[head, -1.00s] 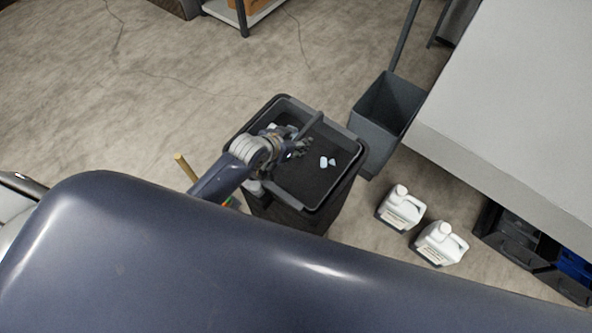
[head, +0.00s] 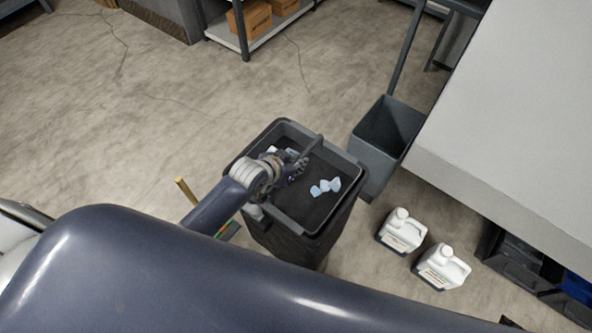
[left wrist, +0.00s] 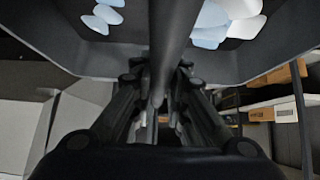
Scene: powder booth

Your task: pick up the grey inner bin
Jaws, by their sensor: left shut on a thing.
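The grey inner bin (head: 342,175) sits in the mouth of a dark outer bin (head: 297,243), with its rim showing around the top. Several pale blue-white pieces lie in it. A dark bar handle (head: 315,145) crosses its opening. My left gripper (head: 296,167) is over the opening, shut on this handle. In the left wrist view the handle (left wrist: 172,35) runs down between the fingers (left wrist: 158,105), and the bin's wall (left wrist: 110,58) shows behind. The lower part of the inner bin is hidden. My right gripper is not in view.
An open grey bucket (head: 368,157) stands close to the bin's right. Two white jugs (head: 402,236) (head: 442,270) stand on the floor at the lower right. A large pale block (head: 520,120) fills the right side. A shelf with boxes (head: 252,20) is at the back.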

